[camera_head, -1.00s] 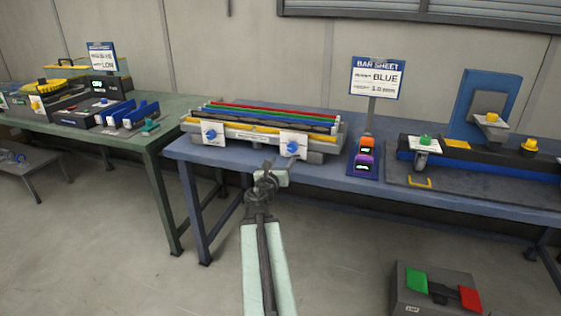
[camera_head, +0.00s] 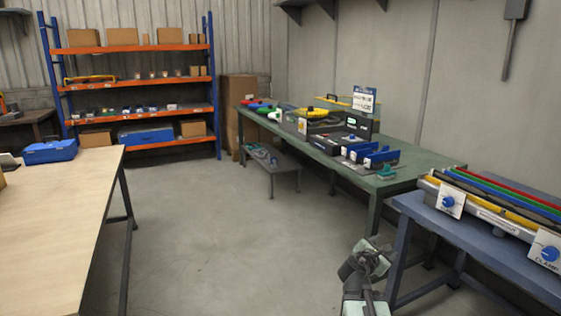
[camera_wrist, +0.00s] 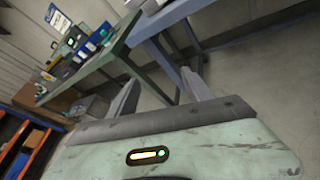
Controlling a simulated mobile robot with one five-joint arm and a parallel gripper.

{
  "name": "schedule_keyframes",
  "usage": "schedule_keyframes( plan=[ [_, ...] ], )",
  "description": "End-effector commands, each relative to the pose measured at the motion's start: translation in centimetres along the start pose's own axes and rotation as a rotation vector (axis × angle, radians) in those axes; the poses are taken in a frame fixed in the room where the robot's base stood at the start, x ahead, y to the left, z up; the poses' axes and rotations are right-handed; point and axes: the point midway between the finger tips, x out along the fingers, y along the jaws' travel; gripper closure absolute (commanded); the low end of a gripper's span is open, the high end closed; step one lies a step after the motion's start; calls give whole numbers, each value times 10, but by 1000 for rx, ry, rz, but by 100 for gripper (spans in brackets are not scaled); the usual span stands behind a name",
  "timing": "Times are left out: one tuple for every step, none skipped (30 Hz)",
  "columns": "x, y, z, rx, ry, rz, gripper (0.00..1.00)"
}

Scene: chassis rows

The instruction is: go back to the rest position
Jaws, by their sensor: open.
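My gripper (camera_head: 368,256) shows low in the head view, right of the middle, over the grey floor in front of the blue bench. Its jaw details are hard to make out there. In the wrist view my gripper (camera_wrist: 161,80) has its two grey fingers spread apart. Nothing is held between them; bench legs and floor show behind. It is clear of the benches as far as I can see.
The blue bench (camera_head: 480,249) with coloured bars stands at right. The green bench (camera_head: 425,173) stands beyond it, with a low grey stool (camera_head: 277,168) in front. A wooden table (camera_head: 62,215) is at left, orange shelves (camera_head: 140,86) at the back. Open floor lies between.

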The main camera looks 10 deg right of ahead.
Motion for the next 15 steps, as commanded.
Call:
schedule_keyframes(
  plan=[
    [-21,21,-36,134,85,-13,41],
    [-34,28,-58,228,141,-38,41],
    [-52,37,-87,352,217,-83,41],
    [-66,41,-109,444,273,-125,41],
    [-80,44,-130,533,327,-175,41],
    [-100,46,-156,646,393,-251,41],
    [-115,46,-173,726,437,-315,41],
    [-130,46,-190,801,476,-381,41],
    [-148,44,-210,896,520,-478,41],
    [-162,41,-222,963,546,-555,41],
    [-176,38,-234,1029,565,-638,41],
    [-193,32,-247,1117,582,-759,41],
    [-205,27,-255,1180,586,-852,41],
    [-217,22,-262,1235,585,-941,41],
    [-233,18,-269,1299,574,-1054,41]
  ],
)
